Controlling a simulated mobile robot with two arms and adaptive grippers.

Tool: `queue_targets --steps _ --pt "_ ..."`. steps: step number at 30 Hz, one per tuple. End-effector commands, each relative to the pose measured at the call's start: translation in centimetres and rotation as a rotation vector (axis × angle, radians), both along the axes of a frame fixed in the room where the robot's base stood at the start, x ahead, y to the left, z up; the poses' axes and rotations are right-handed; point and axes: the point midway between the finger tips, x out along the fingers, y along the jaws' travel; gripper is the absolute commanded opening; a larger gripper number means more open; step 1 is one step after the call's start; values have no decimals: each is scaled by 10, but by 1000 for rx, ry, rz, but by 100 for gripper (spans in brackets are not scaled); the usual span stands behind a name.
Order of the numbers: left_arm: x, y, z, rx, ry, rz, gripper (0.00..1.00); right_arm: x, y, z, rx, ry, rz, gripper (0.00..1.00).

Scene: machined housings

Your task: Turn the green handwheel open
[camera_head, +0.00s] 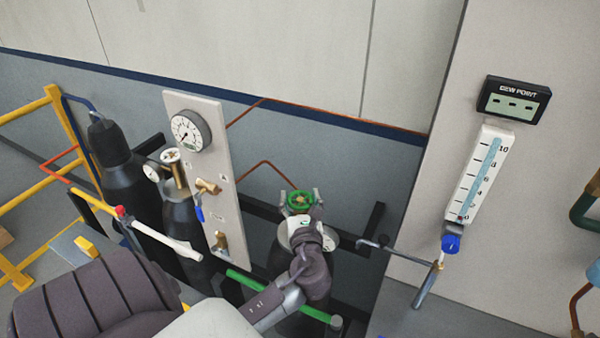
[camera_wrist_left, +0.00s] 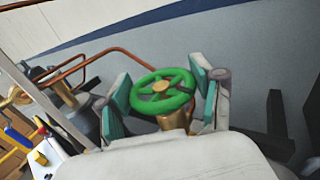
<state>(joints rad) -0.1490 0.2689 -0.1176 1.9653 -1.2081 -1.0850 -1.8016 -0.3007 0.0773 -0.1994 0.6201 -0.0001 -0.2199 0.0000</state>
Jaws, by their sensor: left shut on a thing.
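The green handwheel (camera_head: 300,199) sits on top of a brass valve stem, in front of the grey wall. In the left wrist view the handwheel (camera_wrist_left: 163,91) shows as a spoked green ring with a brass hub. My left gripper (camera_head: 301,200) is at the wheel, with one finger on each side of its rim. In the left wrist view the teal pads of the left gripper (camera_wrist_left: 164,93) flank the rim, and it is shut on the wheel. The cylinder below the valve is mostly hidden by my arm. My right gripper is not in view.
A panel (camera_head: 207,120) with a gauge (camera_head: 190,131) and brass valves stands left of the wheel. Dark cylinders (camera_head: 109,145) and a yellow rail (camera_head: 25,111) are farther left. A flow tube (camera_head: 480,175) and a dew point display (camera_head: 514,100) hang at right.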

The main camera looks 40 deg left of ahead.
Motion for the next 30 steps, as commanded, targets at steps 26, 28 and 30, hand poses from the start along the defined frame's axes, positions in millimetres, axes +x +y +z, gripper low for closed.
queue_targets --steps 26,28,30 --pt "1 1 2 5 -4 186 32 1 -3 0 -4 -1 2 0" --pt "1 1 3 5 -4 185 68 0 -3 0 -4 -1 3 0" --pt "1 1 2 5 -4 185 80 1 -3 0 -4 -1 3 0"
